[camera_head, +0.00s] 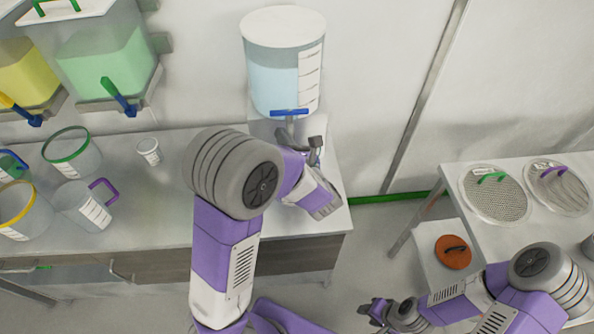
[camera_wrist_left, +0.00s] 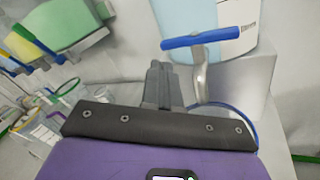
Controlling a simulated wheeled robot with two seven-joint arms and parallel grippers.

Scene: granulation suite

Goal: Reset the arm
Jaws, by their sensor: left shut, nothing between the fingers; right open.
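My left arm reaches over the left bench. Its gripper (camera_head: 316,148) is shut and empty, just below and to the right of a blue-handled tap (camera_head: 289,113). In the left wrist view the shut fingers (camera_wrist_left: 158,75) point up, beside the tap's metal spout and below its blue handle (camera_wrist_left: 202,38), apart from the spout as far as I can tell. The tap belongs to a clear tank of pale blue liquid (camera_head: 272,85). My right gripper (camera_head: 377,311) is open and empty, low over the floor near the right table.
A blue-rimmed vessel (camera_wrist_left: 243,113) shows partly behind my left gripper in the wrist view. Several jugs and a small cup (camera_head: 149,152) stand on the left bench (camera_head: 150,215). Yellow and green tanks (camera_head: 110,62) hang above.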

